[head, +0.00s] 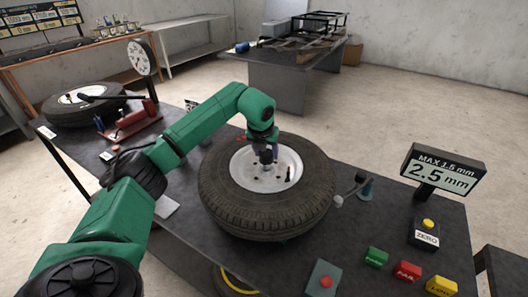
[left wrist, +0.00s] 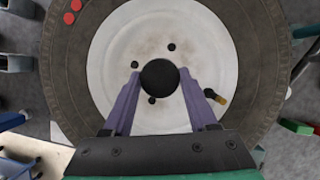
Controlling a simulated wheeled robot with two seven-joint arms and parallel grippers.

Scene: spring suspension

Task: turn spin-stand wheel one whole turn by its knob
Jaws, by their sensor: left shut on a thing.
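The spin-stand wheel, a black tyre (head: 222,200) on a pale, stained rim (head: 245,183), lies flat on the dark bench. In the left wrist view, the rim (left wrist: 112,60) has several dark holes around a round black knob (left wrist: 158,77) at its middle. My left gripper (left wrist: 159,80) reaches down over the wheel, its purple fingers shut on that knob from both sides. It also shows in the head view (head: 266,158), where it hides most of the knob. A black stem with a brass-coloured end (left wrist: 217,97) stands off-centre on the rim. My right gripper is not in view.
A probe arm (head: 350,190) stands close to the tyre's right side. A display (head: 442,172) reads "MAX 1.5 mm" and 2.5 mm. A ZERO button box (head: 425,234) and several coloured blocks sit at the front right. Another tyre (head: 82,110) lies at the left.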

